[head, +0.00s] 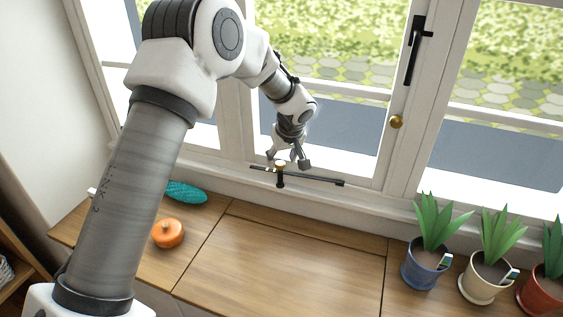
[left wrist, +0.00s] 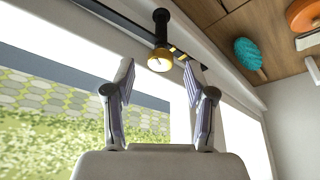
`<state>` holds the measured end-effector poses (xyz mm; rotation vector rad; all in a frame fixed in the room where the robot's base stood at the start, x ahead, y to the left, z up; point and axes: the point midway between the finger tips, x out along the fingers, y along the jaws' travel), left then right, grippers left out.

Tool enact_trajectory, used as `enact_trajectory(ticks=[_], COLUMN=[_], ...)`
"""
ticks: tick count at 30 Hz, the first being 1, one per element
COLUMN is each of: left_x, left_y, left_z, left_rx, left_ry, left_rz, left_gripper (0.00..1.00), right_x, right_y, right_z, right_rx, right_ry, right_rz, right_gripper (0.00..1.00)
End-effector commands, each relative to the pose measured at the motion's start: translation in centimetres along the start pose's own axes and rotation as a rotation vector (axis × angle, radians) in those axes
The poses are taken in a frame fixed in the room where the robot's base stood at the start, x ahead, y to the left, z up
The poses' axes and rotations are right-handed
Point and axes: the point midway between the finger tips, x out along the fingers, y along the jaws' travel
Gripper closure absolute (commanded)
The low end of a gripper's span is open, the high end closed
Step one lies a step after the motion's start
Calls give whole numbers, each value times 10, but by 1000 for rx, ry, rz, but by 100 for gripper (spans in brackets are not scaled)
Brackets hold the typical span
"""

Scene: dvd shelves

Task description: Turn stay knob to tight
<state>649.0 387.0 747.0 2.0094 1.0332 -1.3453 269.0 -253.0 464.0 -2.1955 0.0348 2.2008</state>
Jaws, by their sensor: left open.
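The stay knob is a small brass knob (head: 280,165) on a dark stay bar (head: 318,178) along the bottom of the window frame. In the left wrist view the brass knob (left wrist: 159,63) sits at the end of a black post, just beyond the fingertips and between their lines. My left gripper (head: 288,160) is open above and beside the knob; in the wrist view its two fingers (left wrist: 165,80) stand apart with nothing between them. No contact with the knob is visible. My right gripper does not show.
A teal object (head: 186,192) and an orange pumpkin-like object (head: 168,233) lie on the wooden sill at left. Potted plants in blue (head: 421,270), cream (head: 482,285) and red pots stand at right. A black window handle (head: 414,50) and brass knob (head: 396,121) are on the frame. The middle sill is clear.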

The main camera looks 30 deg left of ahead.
Motion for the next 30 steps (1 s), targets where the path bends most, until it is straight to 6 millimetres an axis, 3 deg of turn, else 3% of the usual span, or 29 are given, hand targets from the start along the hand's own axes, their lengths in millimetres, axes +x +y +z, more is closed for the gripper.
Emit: enact_trajectory(ticks=[3,11,16,30], left_x=[15,18,17,17], left_y=[0,0,0,-1], left_z=[0,0,0,0], left_rx=[-1,-1,-1,44], left_ry=[-1,0,0,-1], left_rz=[0,0,0,19], left_gripper=[45,45,100,100], right_x=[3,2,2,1], right_y=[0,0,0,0], right_z=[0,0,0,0], right_rx=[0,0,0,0], right_ry=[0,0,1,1], right_rz=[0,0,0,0], right_gripper=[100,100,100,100])
